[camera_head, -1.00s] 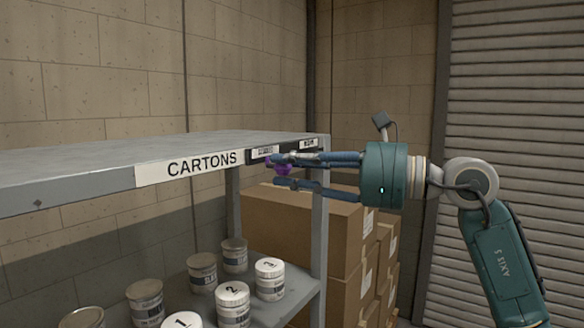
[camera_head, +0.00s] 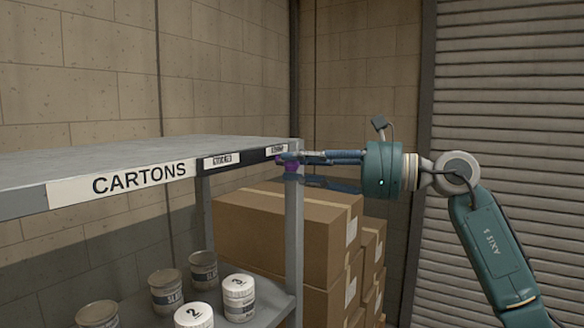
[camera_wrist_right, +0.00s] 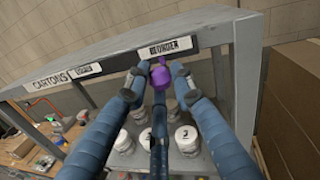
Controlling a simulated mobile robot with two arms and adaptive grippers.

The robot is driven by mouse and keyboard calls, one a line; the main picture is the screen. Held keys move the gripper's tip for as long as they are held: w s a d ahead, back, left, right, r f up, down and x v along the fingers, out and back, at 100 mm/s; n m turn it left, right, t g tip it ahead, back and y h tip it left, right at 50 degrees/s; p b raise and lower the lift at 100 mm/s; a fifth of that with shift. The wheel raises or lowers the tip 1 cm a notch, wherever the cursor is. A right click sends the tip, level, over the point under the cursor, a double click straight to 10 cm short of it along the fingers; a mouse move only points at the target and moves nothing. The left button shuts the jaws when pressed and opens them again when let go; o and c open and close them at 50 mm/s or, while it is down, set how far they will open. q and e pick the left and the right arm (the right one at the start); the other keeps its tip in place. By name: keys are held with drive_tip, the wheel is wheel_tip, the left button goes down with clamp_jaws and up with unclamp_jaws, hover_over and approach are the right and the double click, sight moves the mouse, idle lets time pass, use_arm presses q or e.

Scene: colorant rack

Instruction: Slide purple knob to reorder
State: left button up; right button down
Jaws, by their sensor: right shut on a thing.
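The purple knob (camera_head: 291,167) is at the right end of the shelf's front edge, just under the right-hand label. In the right wrist view the purple knob (camera_wrist_right: 160,77) sits below the REORDER label (camera_wrist_right: 170,46), between my blue fingers. My right gripper (camera_head: 288,166) is shut on the knob, its fingers reaching in from the right. A dark slot strip (camera_head: 250,157) runs along the shelf edge between a left label (camera_head: 221,160) and the right label (camera_head: 277,151). My left gripper is not in view.
The grey shelf (camera_head: 130,150) bears a CARTONS sign (camera_head: 125,179). Several numbered cans stand on the lower shelf, including can 3 (camera_head: 239,297). Cardboard boxes (camera_head: 290,235) are stacked behind the right post. A roller shutter (camera_head: 510,110) is at the right.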

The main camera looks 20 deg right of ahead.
drive_tip(key=shift+w+d+r, duration=0.2)
drive_tip(key=shift+d+r, duration=0.15)
drive_tip(key=shift+d, duration=0.1)
drive_tip(key=c, duration=1.5)
unclamp_jaws()
drive_tip(key=shift+w, duration=0.1)
drive_tip(key=shift+o, duration=0.2)
drive_tip(key=shift+d+f, duration=0.1)
drive_tip(key=shift+f, duration=0.05)
drive_tip(key=v, duration=1.2)
